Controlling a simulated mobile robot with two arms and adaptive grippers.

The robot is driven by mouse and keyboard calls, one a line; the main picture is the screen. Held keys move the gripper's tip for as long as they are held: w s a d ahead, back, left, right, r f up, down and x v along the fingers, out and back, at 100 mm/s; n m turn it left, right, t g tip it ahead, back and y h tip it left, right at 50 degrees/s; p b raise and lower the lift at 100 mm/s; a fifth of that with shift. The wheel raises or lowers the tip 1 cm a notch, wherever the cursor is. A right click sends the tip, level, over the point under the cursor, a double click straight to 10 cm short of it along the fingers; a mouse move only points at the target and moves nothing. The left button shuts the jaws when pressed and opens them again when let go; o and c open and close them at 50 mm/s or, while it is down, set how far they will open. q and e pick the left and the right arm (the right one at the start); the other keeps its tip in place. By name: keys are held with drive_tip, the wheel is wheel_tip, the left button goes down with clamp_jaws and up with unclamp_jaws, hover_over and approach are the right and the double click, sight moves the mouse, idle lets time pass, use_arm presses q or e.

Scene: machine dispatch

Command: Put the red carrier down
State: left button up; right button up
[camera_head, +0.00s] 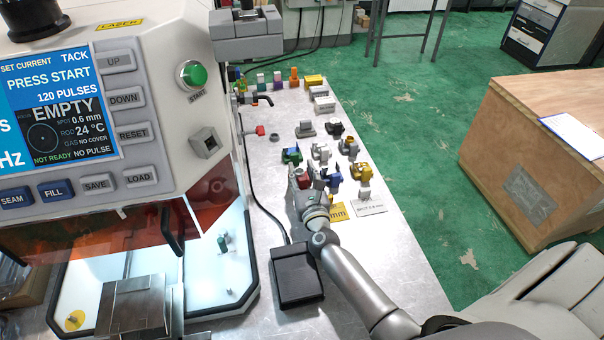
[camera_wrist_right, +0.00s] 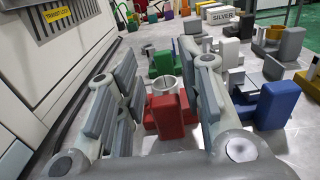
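The red carrier (camera_wrist_right: 172,112) is between the two fingers of my right gripper (camera_wrist_right: 168,88) in the right wrist view. It is upright, with a pale round cup-like part on top. The fingers stand on either side of it, and I cannot tell whether both press on it or whether its base touches the table. In the head view the red carrier (camera_head: 302,177) shows partly beside my right gripper (camera_head: 312,188), low over the grey table (camera_head: 385,255). My left gripper is not in view.
A green carrier (camera_head: 291,155), a blue carrier (camera_head: 331,178) and a yellow carrier (camera_head: 360,171) stand close by. A black pedal box (camera_head: 295,275) lies nearer me. The laser machine (camera_head: 150,110) stands left. Small signs (camera_head: 370,205) lie at the right edge.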

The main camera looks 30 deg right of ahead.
drive_tip(key=shift+s+f, duration=0.15)
drive_tip(key=shift+f, duration=0.2)
drive_tip(key=shift+r+p, duration=0.8)
drive_tip(key=shift+p, duration=0.2)
drive_tip(key=b+v, duration=0.2)
drive_tip(key=v, duration=0.8)
drive_tip(key=shift+s+a+f, duration=0.1)
drive_tip(key=shift+s+f, duration=0.05)
drive_tip(key=shift+s, duration=0.2)
drive_tip(key=shift+s+a, duration=0.15)
drive_tip(key=shift+s, duration=0.35)
